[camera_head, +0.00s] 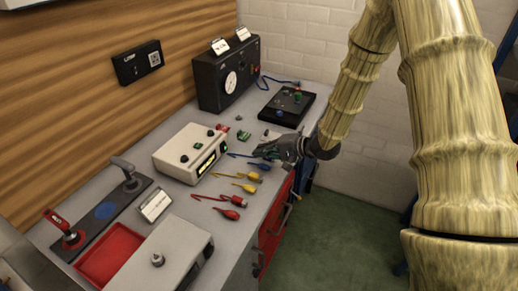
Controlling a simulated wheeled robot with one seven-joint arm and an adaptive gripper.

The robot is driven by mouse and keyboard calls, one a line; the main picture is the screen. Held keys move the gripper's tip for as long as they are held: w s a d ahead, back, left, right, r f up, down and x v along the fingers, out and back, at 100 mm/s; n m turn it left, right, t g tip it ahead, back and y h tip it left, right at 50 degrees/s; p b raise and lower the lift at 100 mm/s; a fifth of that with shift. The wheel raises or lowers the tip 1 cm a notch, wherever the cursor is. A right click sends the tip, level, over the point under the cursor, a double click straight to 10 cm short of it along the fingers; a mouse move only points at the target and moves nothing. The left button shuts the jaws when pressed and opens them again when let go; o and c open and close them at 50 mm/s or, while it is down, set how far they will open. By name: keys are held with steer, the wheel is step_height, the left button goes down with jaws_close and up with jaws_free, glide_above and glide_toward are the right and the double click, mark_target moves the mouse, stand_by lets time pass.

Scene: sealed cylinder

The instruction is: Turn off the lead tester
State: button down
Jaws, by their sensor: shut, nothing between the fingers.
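A cream tester box (184,144) sits mid-bench, and I take it to be the lead tester. It has dark knobs on top, a lit yellowish display on its front and a green light (224,147) at the front's right end. My gripper (258,153) is shut and empty, with its tips pointing left toward the box. It is right of the green light and looks apart from the box. Part of the bench behind the gripper is hidden. The markings on the box are too small to read.
Blue, yellow and red leads (230,214) lie in front of the box. A black dial unit (226,76) and a black panel (287,108) stand behind. A red tray (106,252), a label card (155,205) and a black lever plate (105,215) are at left.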

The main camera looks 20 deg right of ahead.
mark_target(234, 156)
steer(key=p+x, duration=0.1)
steer(key=x, duration=0.3)
steer(key=p+x, duration=0.1)
steer(key=x, duration=0.2)
steer(key=r+p+x, duration=0.1)
steer(key=x, duration=0.3)
steer(key=shift+w+a+f+p, duration=0.2)
steer(key=shift+w+a+p, duration=0.1)
steer(key=shift+w+a, duration=0.05)
steer(key=shift+f, duration=0.1)
steer(key=shift+w+a+f+t+y+b, duration=0.25)
steer(key=shift+a+f+t+y+b, duration=0.1)
steer(key=shift+b, duration=0.55)
steer(key=shift+r+p, duration=0.9)
steer(key=shift+r, duration=0.2)
steer(key=shift+d, duration=0.1)
steer(key=shift+s+d+f, duration=0.1)
steer(key=shift+s+d, duration=0.05)
steer(key=s+d+b, duration=0.1)
steer(key=s+d, duration=0.5)
steer(key=s+d+r+b, duration=0.1)
steer(key=s+d, duration=0.2)
steer(key=shift+s+d+b, duration=0.25)
steer(key=shift+s+b, duration=0.05)
